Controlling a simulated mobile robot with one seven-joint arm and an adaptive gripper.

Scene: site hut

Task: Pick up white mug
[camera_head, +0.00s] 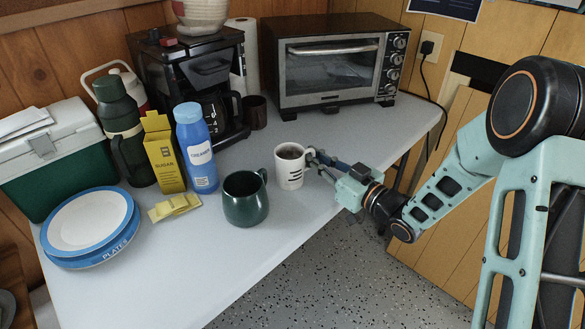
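The white mug (289,170) stands upright near the right front edge of the table. It has dark marks on its side and a dark inside, and its handle points right, toward my gripper. My gripper (314,159) reaches in from the right, with its fingertips at the handle side of the mug. The fingers overlap the handle in this view. I cannot tell whether they touch or grip it.
A dark green mug (246,204) stands close at the left. A blue creamer bottle (196,150), a yellow sugar box (162,155) and yellow packets (174,207) are farther left. A toaster oven (330,66) and coffee maker (190,80) stand behind. The front of the white table (185,285) is clear.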

